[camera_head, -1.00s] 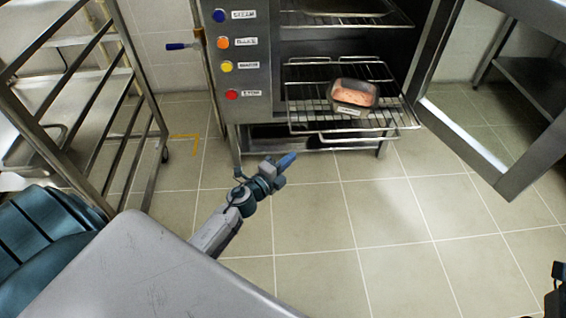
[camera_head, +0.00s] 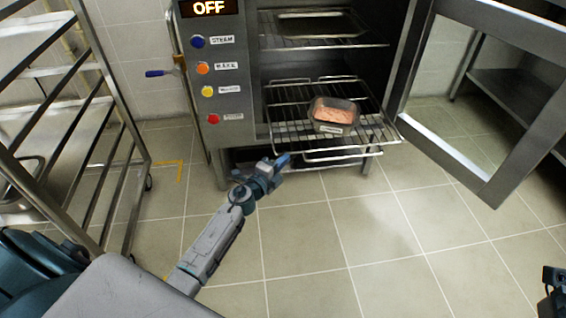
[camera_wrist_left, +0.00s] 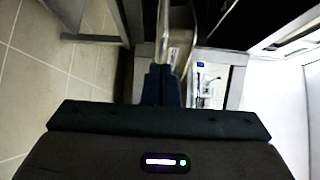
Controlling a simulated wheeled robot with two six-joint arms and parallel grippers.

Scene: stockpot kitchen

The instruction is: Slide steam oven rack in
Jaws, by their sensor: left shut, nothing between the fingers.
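The steam oven (camera_head: 225,95) stands open with its door swung out to the right. Its lower wire rack (camera_head: 290,122) sticks out of the front, and a tray of pinkish food (camera_head: 333,114) sits on it. My left gripper (camera_head: 284,160) is shut and empty, close to the rack's front left edge in the head view; I cannot tell whether it touches. The left wrist view shows its blue fingers (camera_wrist_left: 161,85) together, with a metal bar just beyond them. My right gripper (camera_head: 551,285) is only partly in view at the lower right edge.
The open oven door (camera_head: 480,175) hangs at the right. A metal rack trolley (camera_head: 100,150) stands at the left. The tiled floor in front of the oven is clear.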

